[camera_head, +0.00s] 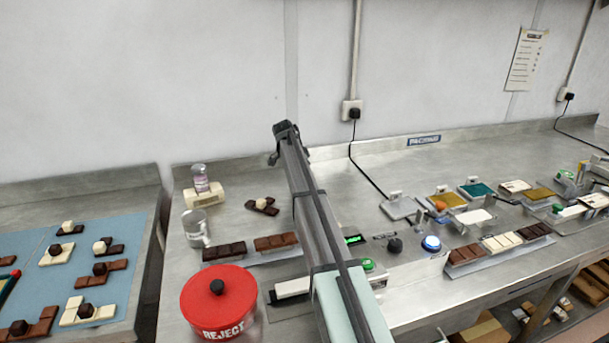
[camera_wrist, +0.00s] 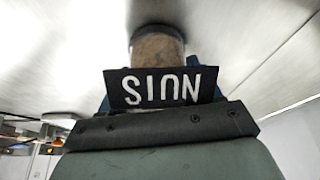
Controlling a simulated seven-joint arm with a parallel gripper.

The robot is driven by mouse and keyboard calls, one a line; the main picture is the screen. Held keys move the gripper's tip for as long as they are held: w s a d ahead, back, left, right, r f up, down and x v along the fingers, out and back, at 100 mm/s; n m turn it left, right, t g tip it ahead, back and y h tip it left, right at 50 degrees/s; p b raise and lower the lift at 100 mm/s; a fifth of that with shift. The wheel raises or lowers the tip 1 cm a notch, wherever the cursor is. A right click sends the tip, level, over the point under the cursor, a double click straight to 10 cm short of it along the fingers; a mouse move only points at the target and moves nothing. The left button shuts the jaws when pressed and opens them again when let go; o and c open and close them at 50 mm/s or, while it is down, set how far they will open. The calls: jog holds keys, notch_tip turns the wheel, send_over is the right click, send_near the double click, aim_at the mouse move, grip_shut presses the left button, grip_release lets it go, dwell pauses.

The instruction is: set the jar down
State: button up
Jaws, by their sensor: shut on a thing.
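My gripper (camera_head: 284,138) is at the far end of my arm, above the steel bench near the back wall. In the wrist view it is shut on the jar (camera_wrist: 157,47), a round, tan-brown thing with a greyish rim. A black plate with white letters covers the jar's near side, and slivers of blue show at both sides. In the head view the arm hides the held jar, so I cannot tell its height above the bench.
A small jar with a pale label (camera_head: 200,178) stands at a cream block (camera_head: 205,196), left of my arm. A glass mug (camera_head: 195,228), chocolate pieces (camera_head: 262,206) and a red REJECT tub (camera_head: 219,300) are near. Bare steel lies between arm and back wall; a cable (camera_head: 362,170) hangs right.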

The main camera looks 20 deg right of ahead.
jog(key=shift+f, duration=0.1)
jog(key=o, duration=1.1)
jog(key=v, duration=1.2)
jog(key=shift+d, duration=0.15)
